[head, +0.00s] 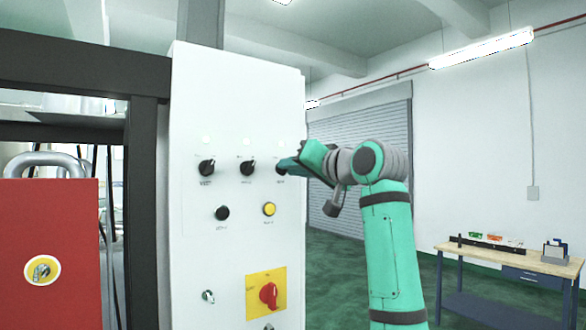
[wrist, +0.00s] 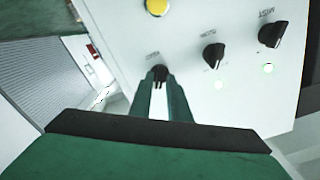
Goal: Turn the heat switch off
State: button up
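The white control panel (head: 235,110) has a row of three black rotary switches. The left switch (head: 207,167) and middle switch (head: 248,167) are free. The right switch (wrist: 160,73) is between my fingertips and is partly hidden by them. I take it as the heat switch, though its label is too small to read surely. My gripper (head: 284,166) reaches the panel from the right. In the wrist view, its green fingers stand close on both sides of the right switch and appear closed on it. Its exact handle angle is hidden.
Below the row are a black button (head: 222,213), a yellow button (head: 269,209) and a red switch on a yellow plate (head: 269,295). Small lamps above the left and middle switches glow pale green. A workbench (head: 510,260) stands far right; the floor between is clear.

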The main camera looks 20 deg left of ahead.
grip_shut()
jog(key=shift+n, duration=0.3)
jog(key=n, duration=1.1)
jog(key=shift+s+r, duration=0.1)
jog(key=shift+n, duration=0.3)
jog(key=shift+a, duration=0.1)
jog(key=shift+o, duration=2.1)
grip_release()
